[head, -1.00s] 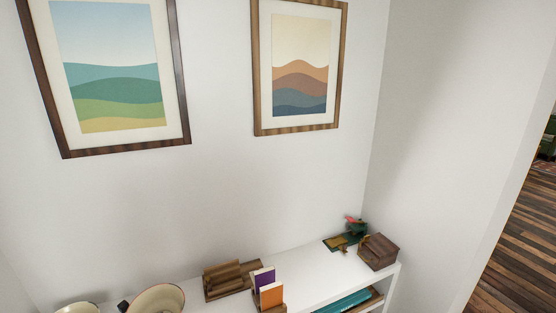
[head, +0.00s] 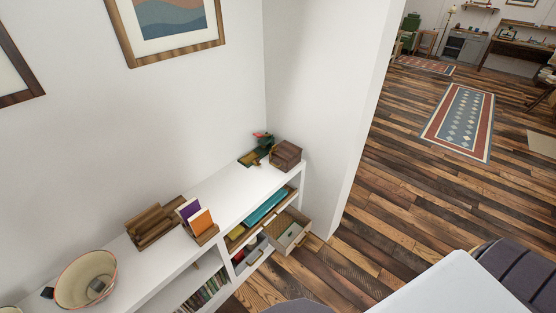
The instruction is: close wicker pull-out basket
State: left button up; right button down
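A tan, wicker-looking pull-out basket (head: 301,240) sticks out of the lower right compartment of the white shelf unit (head: 230,197). It stands open toward the floor, and I see into its pale inside, where a small greenish thing lies. A handle shows on its front. Left of it in the same row is another container (head: 253,257) with small coloured things behind its front; I cannot tell how far out it is. Neither of my grippers is in view.
On the shelf top are a wooden box (head: 286,155), an orange card in a holder (head: 201,221), a wooden rack (head: 152,225) and a large bowl (head: 86,279). A wall end (head: 340,130) stands right of the unit. Plank floor (head: 370,235) lies open in front.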

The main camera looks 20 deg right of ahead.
aim_at(290, 214)
jog(key=z, duration=1.15)
